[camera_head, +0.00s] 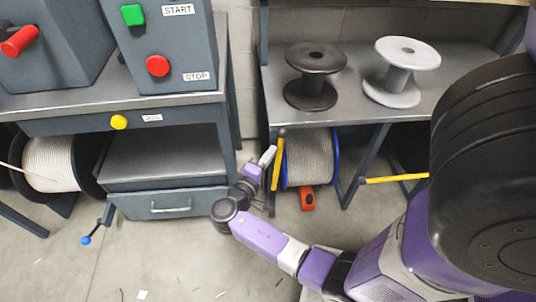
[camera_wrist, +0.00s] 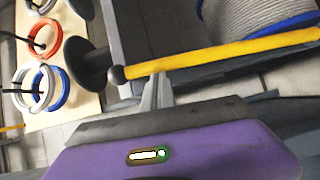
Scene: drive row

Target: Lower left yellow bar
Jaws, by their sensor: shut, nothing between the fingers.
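The left yellow bar (camera_head: 278,165) stands nearly upright, a little tilted, in front of the cable drum under the right bench, with a dark round knob (camera_head: 282,132) at its top end. In the wrist view the bar (camera_wrist: 230,52) runs across the picture, its knob (camera_wrist: 117,74) at the left end. My gripper (camera_head: 268,155) is just left of the bar's upper part. In the wrist view my gripper (camera_wrist: 159,80) has its fingers together, empty, with the tips at the bar's edge near the knob. I cannot tell whether they touch it.
A second yellow bar (camera_head: 395,178) lies nearly level farther right. A blue-rimmed cable drum (camera_head: 310,158) is behind the left bar, with an orange-red block (camera_head: 307,198) below. A drawer cabinet (camera_head: 170,203) with a blue-knobbed crank (camera_head: 88,239) stands left. Floor in front is mostly clear.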

